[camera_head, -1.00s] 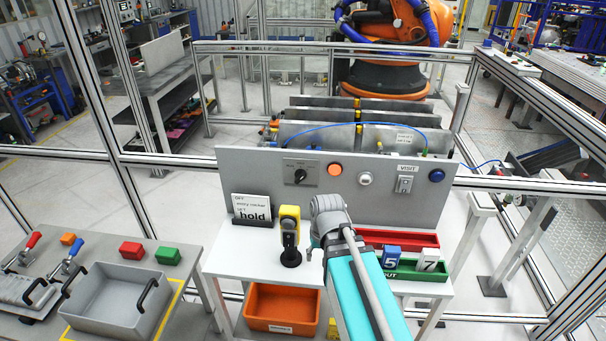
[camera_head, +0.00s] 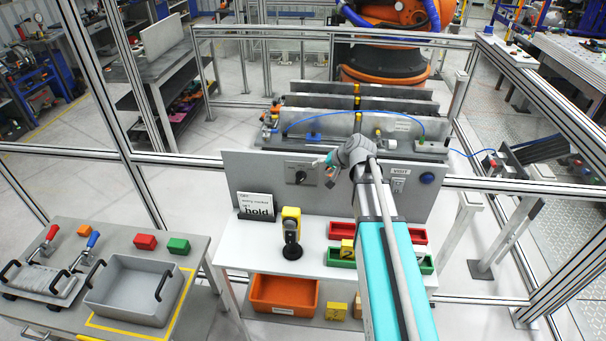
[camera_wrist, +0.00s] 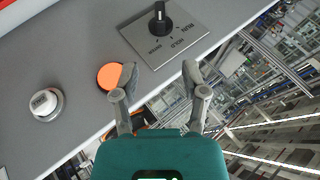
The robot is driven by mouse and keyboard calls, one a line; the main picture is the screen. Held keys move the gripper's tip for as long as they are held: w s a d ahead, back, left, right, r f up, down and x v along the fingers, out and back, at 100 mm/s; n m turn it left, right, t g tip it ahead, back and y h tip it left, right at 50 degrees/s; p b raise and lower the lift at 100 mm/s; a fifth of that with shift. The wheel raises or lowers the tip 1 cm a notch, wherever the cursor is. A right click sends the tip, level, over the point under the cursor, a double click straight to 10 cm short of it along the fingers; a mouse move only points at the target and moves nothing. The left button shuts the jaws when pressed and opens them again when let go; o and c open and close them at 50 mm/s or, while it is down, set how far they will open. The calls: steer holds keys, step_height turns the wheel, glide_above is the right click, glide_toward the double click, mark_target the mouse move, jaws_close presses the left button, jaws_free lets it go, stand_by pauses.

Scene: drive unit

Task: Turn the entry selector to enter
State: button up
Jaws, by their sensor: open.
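The entry selector (camera_head: 300,176) is a black knob on a grey plate on the upright panel. In the wrist view the black knob (camera_wrist: 160,22) stands at the top, with its plate lettered RUN, HOLD and a third word too small to read surely. I cannot tell exactly which word it points at. My gripper (camera_wrist: 158,76) is open and empty, its fingertips apart from the knob and short of it. In the head view my gripper (camera_head: 328,169) is just right of the selector plate, in front of the panel.
An orange button (camera_wrist: 110,76) lies beside my left finger, and a white button (camera_wrist: 44,103) is farther left. A blue button (camera_head: 427,179) is at the panel's right. A sign reading "hold" (camera_head: 256,206) and a yellow device (camera_head: 291,228) stand below the selector.

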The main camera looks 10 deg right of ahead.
mark_target(304, 177)
steer(key=shift+w+f, duration=0.1)
steer(key=shift+f, duration=0.05)
stand_by(0.3)
steer(key=b+x, duration=1)
steer(key=x, duration=0.3)
steer(key=shift+w+a+f, duration=0.15)
steer(key=shift+a, duration=0.05)
stand_by(0.4)
jaws_close()
